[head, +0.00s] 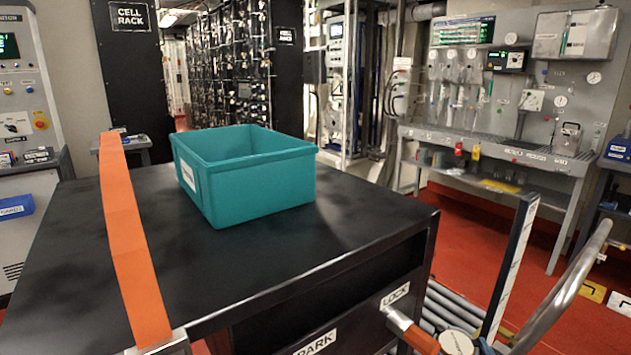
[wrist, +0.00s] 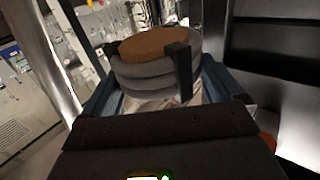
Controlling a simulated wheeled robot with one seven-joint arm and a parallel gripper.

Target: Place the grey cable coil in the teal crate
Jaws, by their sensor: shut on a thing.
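The teal crate (head: 245,185) stands upright on the black cart top in the head view. It is open at the top, with a white label on its left side; its inner walls show, but its floor is hidden. The grey cable coil (wrist: 150,84) shows in the wrist view as stacked grey rings with a brown middle and dark upright pieces at its sides. My gripper (wrist: 146,62) is shut on the coil; its exact contact with the rings is hard to make out. Neither the coil nor my gripper shows in the head view, and the crate cannot be made out in the wrist view.
The black cart top (head: 365,225) is clear around the crate. An orange strap (head: 130,240) runs along its left side. A metal handle (head: 560,290) and an orange-tipped lock lever (head: 412,335) are at the lower right. A grey workbench (head: 500,150) stands behind, right.

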